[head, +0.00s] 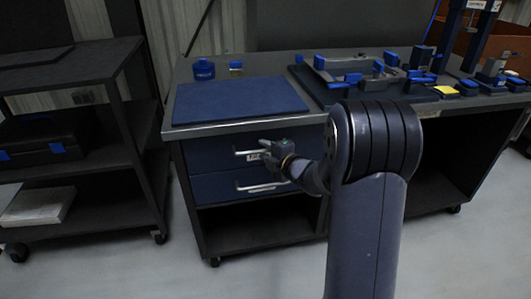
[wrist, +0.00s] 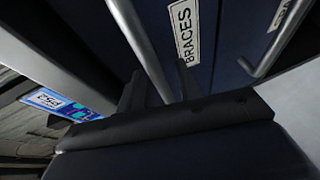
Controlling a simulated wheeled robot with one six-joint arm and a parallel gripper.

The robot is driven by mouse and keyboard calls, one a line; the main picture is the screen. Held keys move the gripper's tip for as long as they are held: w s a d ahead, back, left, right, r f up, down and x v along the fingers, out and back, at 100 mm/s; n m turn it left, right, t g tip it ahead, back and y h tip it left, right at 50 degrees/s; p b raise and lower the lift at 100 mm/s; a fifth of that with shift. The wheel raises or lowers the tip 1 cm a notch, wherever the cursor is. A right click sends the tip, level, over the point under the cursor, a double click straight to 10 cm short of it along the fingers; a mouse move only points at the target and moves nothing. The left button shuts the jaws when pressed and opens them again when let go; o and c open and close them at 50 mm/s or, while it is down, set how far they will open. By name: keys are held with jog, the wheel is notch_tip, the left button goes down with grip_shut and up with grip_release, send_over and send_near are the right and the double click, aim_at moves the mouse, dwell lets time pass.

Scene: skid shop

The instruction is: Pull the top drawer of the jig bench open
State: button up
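The jig bench (head: 290,125) has two blue drawers on its left side. The top drawer (head: 208,153) looks closed, with its front flush above the lower drawer (head: 215,189). Its pale bar handle (head: 245,153) also shows in the wrist view (wrist: 142,45), beside a label reading BRACES (wrist: 185,32). My gripper (head: 268,150) is at the right part of the top handle. In the wrist view the two dark fingers (wrist: 158,85) stand apart on either side of the bar, with a gap visible. My wrist partly hides the drawer's right end.
The lower drawer's handle (head: 258,187) is just below my gripper and shows at right in the wrist view (wrist: 277,45). A blue mat (head: 240,98) and several blue clamps lie on the bench. A dark shelf cart (head: 75,75) stands left. The floor (head: 130,265) in front is clear.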

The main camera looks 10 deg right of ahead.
jog(key=shift+w+a, duration=0.1)
jog(key=shift+w, duration=0.15)
jog(key=shift+c, duration=0.5)
grip_shut()
